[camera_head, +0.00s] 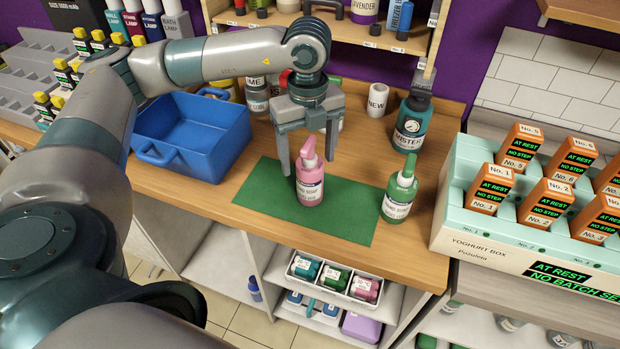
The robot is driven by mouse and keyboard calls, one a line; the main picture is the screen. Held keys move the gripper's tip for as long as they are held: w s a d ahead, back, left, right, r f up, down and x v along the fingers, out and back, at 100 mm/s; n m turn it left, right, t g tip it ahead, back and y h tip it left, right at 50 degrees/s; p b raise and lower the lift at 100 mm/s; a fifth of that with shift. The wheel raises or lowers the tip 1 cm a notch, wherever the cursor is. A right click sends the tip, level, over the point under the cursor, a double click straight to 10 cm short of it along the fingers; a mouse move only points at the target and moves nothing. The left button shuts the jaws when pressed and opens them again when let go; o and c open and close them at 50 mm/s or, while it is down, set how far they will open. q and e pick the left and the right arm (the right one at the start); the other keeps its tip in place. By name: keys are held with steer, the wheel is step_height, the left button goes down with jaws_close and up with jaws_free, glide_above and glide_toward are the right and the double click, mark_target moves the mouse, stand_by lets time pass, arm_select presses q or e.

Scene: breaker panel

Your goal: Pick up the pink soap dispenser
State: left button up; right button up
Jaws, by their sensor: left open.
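The pink soap dispenser (310,188) stands upright on a green mat (262,192) on the wooden counter. It has a pink pump head and a white label. My left gripper (308,165) points down over it, open, with one finger to the left of the pump head and the other to its right and a little behind. I cannot tell whether a finger touches it. My right gripper is not in view.
A green dispenser (399,193) stands at the mat's right edge. A dark teal bottle (411,124) and a white cup (377,101) stand behind. A blue bin (197,135) is on the left. A mint yoghurt box (455,215) with orange cartons is on the right.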

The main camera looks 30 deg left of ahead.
mark_target(310, 170)
arm_select(q)
steer(key=shift+w+f+p, duration=0.15)
steer(key=shift+f+p, duration=0.15)
steer(key=shift+p, duration=0.05)
steer(key=f, duration=0.1)
steer(key=f+p, duration=0.2)
steer(key=f, duration=0.1)
steer(key=shift+w, duration=0.3)
steer(key=shift+f, duration=0.25)
steer(key=shift+c, duration=0.4)
steer(key=c, duration=1.1)
